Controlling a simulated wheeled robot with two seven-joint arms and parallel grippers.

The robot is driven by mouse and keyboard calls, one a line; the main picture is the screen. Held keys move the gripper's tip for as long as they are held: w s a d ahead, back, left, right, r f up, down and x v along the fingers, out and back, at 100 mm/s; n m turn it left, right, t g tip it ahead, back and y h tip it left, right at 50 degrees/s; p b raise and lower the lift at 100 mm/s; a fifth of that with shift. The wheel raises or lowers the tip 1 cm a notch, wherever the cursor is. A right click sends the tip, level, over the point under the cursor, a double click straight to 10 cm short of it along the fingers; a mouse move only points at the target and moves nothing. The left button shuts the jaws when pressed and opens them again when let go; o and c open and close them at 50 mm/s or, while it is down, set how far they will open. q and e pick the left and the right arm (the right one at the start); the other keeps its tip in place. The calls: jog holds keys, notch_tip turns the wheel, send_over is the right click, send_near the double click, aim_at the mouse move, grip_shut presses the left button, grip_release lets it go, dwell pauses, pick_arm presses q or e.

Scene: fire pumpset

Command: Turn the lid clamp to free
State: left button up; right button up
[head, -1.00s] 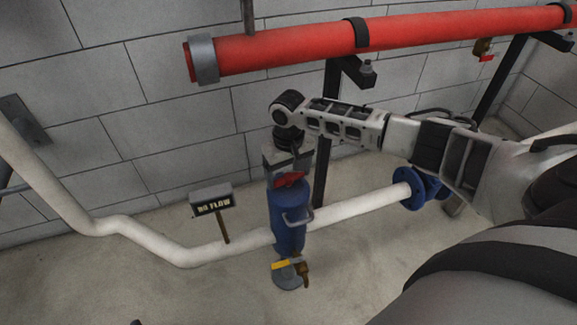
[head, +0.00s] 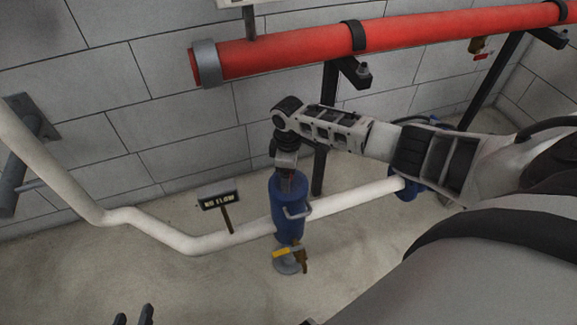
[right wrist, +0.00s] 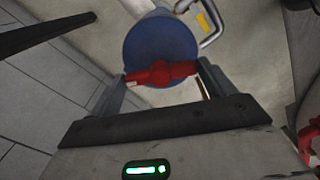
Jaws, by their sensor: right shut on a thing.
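The blue strainer body (head: 289,205) stands upright at the white pipe in the head view. Its round blue lid (right wrist: 160,45) shows from above in the right wrist view. The red lid clamp (right wrist: 162,72) lies across the lid, between the two fingers of my right gripper (right wrist: 161,78), which is shut on it. In the head view my right gripper (head: 287,168) points down onto the top of the strainer and hides most of the clamp. My left gripper (head: 134,314) shows only its two dark fingertips at the bottom edge, apart with nothing visible between them.
A white pipe (head: 345,205) runs behind the strainer. A "NO FLOW" sign (head: 220,198) stands left of it. A yellow-handled valve (head: 286,253) sits at its foot. A red pipe (head: 290,52) runs along the wall above. The floor in front is clear.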

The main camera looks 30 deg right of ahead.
jog(key=n, duration=0.5)
jog(key=shift+n, duration=0.3)
dwell(0.4)
jog(key=o, duration=0.9)
jog(key=shift+r, duration=0.15)
notch_tip(320, 180, up, 16)
jog(key=p, duration=0.2)
jog(key=shift+p, duration=0.4)
jog(key=shift+a+f, duration=0.1)
jog(key=shift+f, duration=0.1)
